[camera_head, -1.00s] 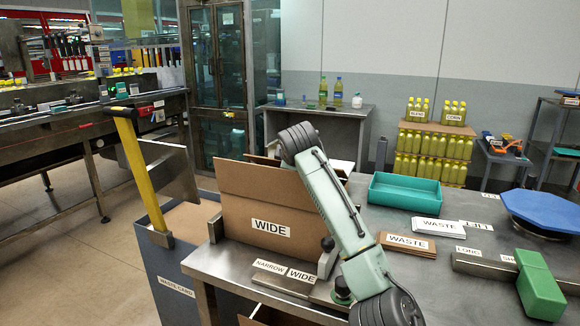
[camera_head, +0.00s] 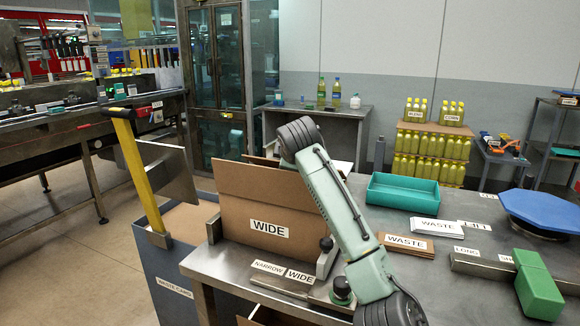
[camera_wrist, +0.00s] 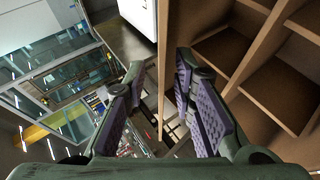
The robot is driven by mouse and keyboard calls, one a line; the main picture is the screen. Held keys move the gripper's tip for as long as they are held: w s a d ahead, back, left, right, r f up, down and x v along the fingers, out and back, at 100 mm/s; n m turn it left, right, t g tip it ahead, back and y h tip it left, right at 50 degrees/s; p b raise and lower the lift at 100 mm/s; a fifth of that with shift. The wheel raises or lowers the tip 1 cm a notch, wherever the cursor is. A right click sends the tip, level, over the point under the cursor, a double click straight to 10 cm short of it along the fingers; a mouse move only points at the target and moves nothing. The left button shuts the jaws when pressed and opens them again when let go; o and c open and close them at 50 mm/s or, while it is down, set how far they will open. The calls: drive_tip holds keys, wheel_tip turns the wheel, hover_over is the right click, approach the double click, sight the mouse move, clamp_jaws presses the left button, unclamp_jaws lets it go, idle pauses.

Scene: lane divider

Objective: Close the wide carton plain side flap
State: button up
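The brown wide carton (camera_head: 240,222) stands on the metal bench, its front marked WIDE. A tall front panel (camera_head: 250,184) rises above a fold line, and more upright cardboard shows behind it. In the head view my arm reaches over the carton and its gripper is hidden. In the wrist view my gripper (camera_wrist: 162,108) has its two purple-padded fingers apart. A thin upright cardboard panel (camera_wrist: 164,45), seen nearly edge-on, runs between them. I cannot tell whether either finger touches it. The carton's inside (camera_wrist: 270,85), with cardboard dividers, shows at the right. Which flap is the plain one cannot be told.
A teal tray (camera_head: 403,190), brown WASTE cards (camera_head: 405,245), white WASTE cards (camera_head: 438,230), a green block (camera_head: 538,286) and a blue octagonal top (camera_head: 545,210) occupy the bench's right side. A yellow post (camera_head: 140,170) rises from the waste bin left of the carton.

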drive_tip(key=v, duration=0.9)
drive_tip(key=shift+a, duration=0.1)
